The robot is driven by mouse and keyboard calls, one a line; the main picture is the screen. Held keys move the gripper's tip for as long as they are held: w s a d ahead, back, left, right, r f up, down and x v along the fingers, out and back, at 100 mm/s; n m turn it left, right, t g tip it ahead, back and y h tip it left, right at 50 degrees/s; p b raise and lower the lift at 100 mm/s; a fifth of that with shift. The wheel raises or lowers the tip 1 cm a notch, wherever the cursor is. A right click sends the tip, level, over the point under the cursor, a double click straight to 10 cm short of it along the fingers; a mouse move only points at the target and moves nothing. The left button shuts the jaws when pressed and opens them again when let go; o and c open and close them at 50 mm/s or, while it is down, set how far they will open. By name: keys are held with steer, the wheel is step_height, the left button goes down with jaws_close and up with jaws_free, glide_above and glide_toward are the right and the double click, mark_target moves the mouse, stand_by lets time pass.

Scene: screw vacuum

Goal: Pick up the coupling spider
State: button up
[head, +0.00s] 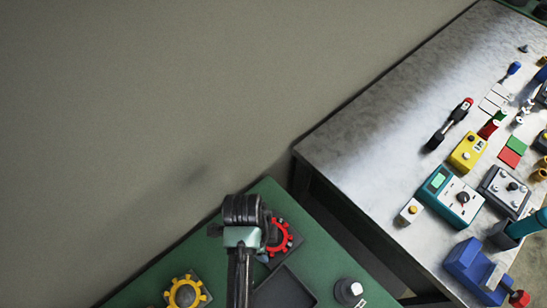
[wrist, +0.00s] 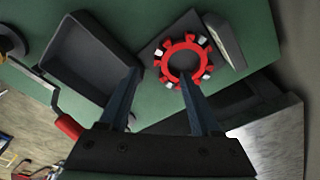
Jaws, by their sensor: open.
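A red toothed ring, which looks like the coupling spider (head: 280,238), sits on a dark square plate on the green surface. In the wrist view the red ring (wrist: 166,62) lies beyond my fingertips, with pale pieces between its teeth. My gripper (wrist: 158,75) is open and empty. Its right fingertip overlaps the ring's lower part in the picture, and its left fingertip is over the edge of a dark tray. In the head view my wrist covers the ring's left side and hides the fingers. A similar yellow toothed ring (head: 173,298) lies at the bottom of that view.
The dark, empty tray (wrist: 70,62) is beside the ring's plate. A pale block (wrist: 226,42) stands close on the ring's other side. A red-handled tool (wrist: 68,125) is left of my gripper. A grey workbench (head: 345,150) with instruments is at right.

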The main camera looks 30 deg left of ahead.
mark_target(272, 251)
steer(key=shift+w+f, duration=0.1)
steer(key=shift+f, duration=0.8)
steer(key=shift+w+d+f+p, duration=0.15)
steer(key=shift+d+f, duration=0.1)
steer(key=shift+f, duration=0.6)
steer(key=shift+w+d+f+p, duration=0.1)
steer(key=shift+d+f, duration=0.1)
steer(key=shift+f, duration=0.7)
steer(key=shift+w+d+f+p, duration=0.15)
steer(key=shift+d+f, duration=0.1)
steer(key=shift+f, duration=0.6)
steer(key=shift+s, duration=0.1)
jaws_close()
